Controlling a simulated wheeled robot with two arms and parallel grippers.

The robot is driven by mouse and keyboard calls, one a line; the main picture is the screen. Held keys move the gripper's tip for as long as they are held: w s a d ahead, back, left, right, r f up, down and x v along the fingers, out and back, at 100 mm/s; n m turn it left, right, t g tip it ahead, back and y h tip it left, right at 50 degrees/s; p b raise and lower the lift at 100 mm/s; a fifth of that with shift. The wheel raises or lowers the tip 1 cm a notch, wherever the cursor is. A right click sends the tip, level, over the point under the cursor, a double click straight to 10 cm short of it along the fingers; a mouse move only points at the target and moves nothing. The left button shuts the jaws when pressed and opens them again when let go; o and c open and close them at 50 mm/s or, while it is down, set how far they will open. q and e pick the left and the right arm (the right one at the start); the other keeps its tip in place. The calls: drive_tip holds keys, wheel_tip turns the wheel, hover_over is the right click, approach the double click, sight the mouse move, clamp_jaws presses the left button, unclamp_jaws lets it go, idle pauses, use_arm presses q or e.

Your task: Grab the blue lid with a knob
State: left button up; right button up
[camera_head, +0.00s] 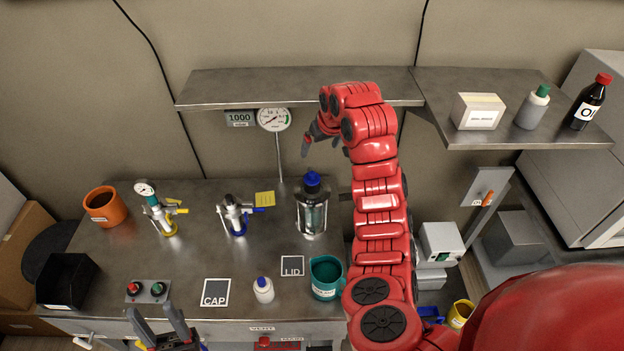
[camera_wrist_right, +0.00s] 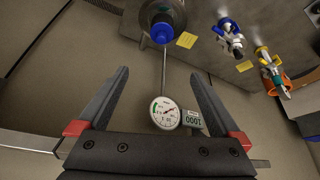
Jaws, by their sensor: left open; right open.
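The blue lid with a knob (camera_head: 312,181) sits on top of a clear glass jar (camera_head: 312,216) standing upright at the right of the metal table. In the right wrist view the lid (camera_wrist_right: 162,31) shows at the top, beyond and between the open fingers. My right gripper (camera_head: 320,144) is open and empty, above and behind the jar near the wall shelf, apart from the lid. It also shows in the right wrist view (camera_wrist_right: 156,95). My left gripper (camera_head: 155,318) is open at the table's front edge, partly cut off by the frame.
A shelf (camera_head: 250,89) hangs above the table's back. A dial gauge (camera_head: 274,119) stands on a thin stem behind the jar. Two valve fittings, a teal mug (camera_head: 326,276), a white bottle (camera_head: 263,290) and squares marked CAP (camera_head: 215,292) and LID (camera_head: 292,266) are on the table (camera_head: 180,262).

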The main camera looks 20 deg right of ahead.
drive_tip(key=b, duration=0.9)
hover_over(312, 173)
drive_tip(key=s, duration=0.2)
drive_tip(key=shift+g, duration=0.3)
wheel_tip(312, 173, down, 10)
drive_tip(key=shift+s+f, duration=0.1)
drive_tip(key=shift+s, duration=0.05)
drive_tip(key=shift+f, duration=0.25)
drive_tip(key=p+x, duration=0.3)
drive_tip(key=x, duration=0.1)
drive_tip(key=shift+w+d+f+p, duration=0.1)
drive_tip(key=shift+w+f+p, duration=0.05)
drive_tip(key=shift+w+p, duration=0.15)
drive_tip(key=shift+w+f, duration=0.1)
drive_tip(key=shift+f, duration=0.4)
drive_tip(key=c, duration=1.4)
